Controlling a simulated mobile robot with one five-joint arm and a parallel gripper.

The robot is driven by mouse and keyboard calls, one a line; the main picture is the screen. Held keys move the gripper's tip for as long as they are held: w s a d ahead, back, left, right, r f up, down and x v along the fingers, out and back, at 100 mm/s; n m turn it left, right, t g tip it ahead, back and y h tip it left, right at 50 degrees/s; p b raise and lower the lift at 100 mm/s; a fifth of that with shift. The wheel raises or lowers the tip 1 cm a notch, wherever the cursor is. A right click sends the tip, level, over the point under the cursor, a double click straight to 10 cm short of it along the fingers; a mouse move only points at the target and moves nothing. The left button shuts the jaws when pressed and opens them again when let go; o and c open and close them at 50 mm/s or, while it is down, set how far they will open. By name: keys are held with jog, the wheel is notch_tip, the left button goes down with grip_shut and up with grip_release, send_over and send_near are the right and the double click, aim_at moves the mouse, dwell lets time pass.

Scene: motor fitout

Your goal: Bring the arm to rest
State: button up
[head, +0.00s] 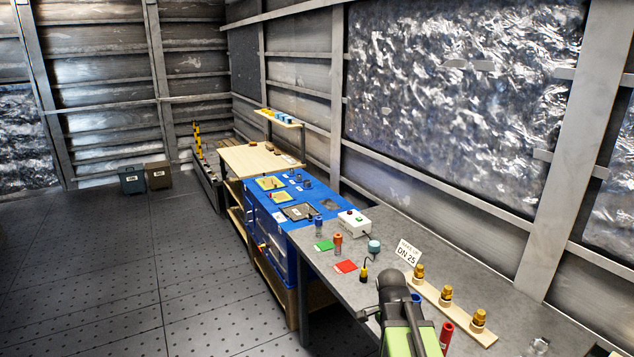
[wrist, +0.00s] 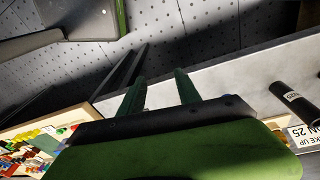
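My gripper (wrist: 160,77) shows in the wrist view as two dark green fingers standing apart, with nothing between them. Beyond the fingers are the pale edge of the grey workbench and the dark perforated floor. In the head view, my black and green arm rises at the bottom, over or beside the near part of the grey workbench (head: 345,292). The fingers are not clearly visible there. I cannot tell how far the gripper is from the bench edge.
A wooden strip with several brass fittings (head: 446,294) lies right of my arm, near a red cylinder (head: 446,334) and a "MAKE UP DN 25" sign (head: 407,252). Red (head: 346,266) and green (head: 324,245) pads lie farther back. The floor (head: 150,265) at left is clear.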

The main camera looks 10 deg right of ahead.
jog(key=s+a+f+n+y, duration=0.1)
jog(key=a+f+n, duration=0.1)
jog(key=a+n, duration=0.9)
jog(key=n+b, duration=0.1)
jog(key=n, duration=0.3)
jog(key=shift+s+a+y, duration=0.2)
jog(key=shift+s+y, duration=0.1)
jog(key=shift+s, duration=0.05)
